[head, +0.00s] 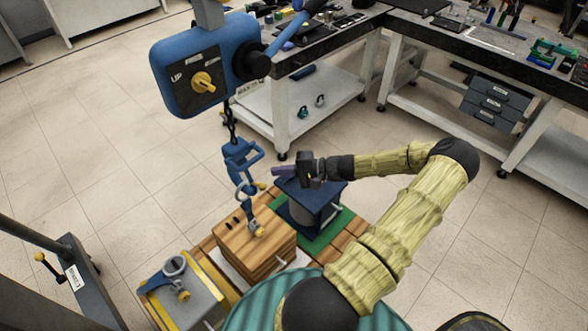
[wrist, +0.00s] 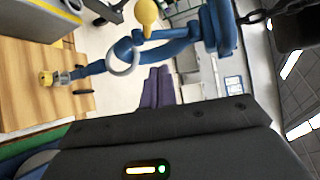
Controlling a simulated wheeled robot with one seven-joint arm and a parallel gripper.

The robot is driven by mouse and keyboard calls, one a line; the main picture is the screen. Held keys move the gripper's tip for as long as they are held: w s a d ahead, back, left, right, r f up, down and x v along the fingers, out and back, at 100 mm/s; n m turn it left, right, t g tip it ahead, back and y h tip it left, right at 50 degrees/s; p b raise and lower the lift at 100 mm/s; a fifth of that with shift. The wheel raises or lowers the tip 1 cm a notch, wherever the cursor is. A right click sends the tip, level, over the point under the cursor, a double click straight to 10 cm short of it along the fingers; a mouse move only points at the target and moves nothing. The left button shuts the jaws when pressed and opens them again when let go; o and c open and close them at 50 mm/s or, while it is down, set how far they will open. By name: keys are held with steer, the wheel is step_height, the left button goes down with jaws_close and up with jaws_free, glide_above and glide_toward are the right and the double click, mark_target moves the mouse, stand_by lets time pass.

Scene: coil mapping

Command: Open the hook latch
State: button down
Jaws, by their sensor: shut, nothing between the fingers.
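The blue hook (head: 240,158) hangs on a chain below the blue hoist, over the wooden block; it also shows in the wrist view (wrist: 185,42). A yellow knob (wrist: 147,12), perhaps part of the latch, sticks out from it. A pale ring (wrist: 122,57) is around the hook's lower part. A blue link leads down to a yellow-tipped fitting (head: 258,231) on the block. My gripper (head: 277,171) is right of the hook and apart from it. Its purple fingers (wrist: 158,88) are shut and empty. I cannot tell whether the latch is open.
The blue hoist (head: 205,70) with a yellow knob hangs above. The wooden block (head: 255,255) stands on a pallet, with a blue spool-like stand (head: 308,205) behind it and a grey-yellow box (head: 185,300) at left. Workbenches (head: 460,50) stand behind. Floor left of the hook is clear.

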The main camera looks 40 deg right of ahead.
steer(key=a, duration=0.1)
steer(key=a+p, duration=0.1)
steer(key=a, duration=0.2)
steer(key=shift+s+a+p, duration=0.2)
steer(key=shift+s+p, duration=0.15)
steer(key=shift+p, duration=0.05)
steer(key=shift+s+r+m+g+h+p, duration=0.25)
steer(key=shift+r+g+p, duration=0.3)
steer(key=shift+p, duration=0.4)
